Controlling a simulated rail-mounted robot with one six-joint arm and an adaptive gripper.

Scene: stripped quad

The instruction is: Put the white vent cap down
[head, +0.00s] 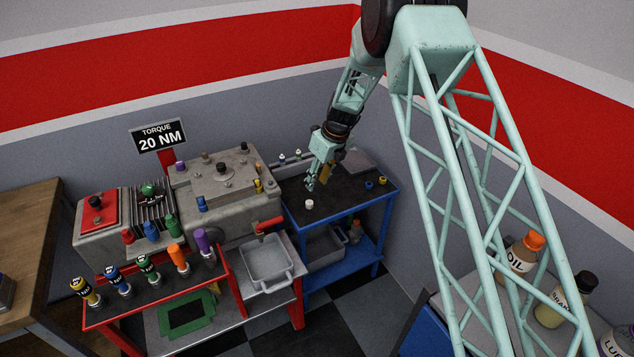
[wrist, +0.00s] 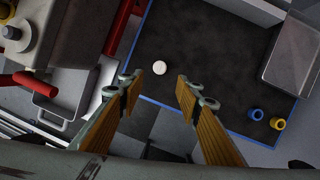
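The white vent cap (head: 309,204) stands on the black top of the blue bench (head: 340,212), near its front left edge. In the wrist view the small round white cap (wrist: 163,68) lies beyond the fingertips, in line with the gap between them, on the dark bench top. My gripper (head: 311,186) is just above and behind the cap in the head view. In the wrist view my gripper (wrist: 159,92) has its two fingers spread wide with nothing between them. It is open, empty and apart from the cap.
A blue ring (wrist: 255,114) and a yellow ring (wrist: 277,123) sit at the bench's right. A grey tray (wrist: 295,50) lies at the back right. The grey engine (head: 215,190) with a red handle (head: 270,224) stands left of the bench. The middle of the bench top is clear.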

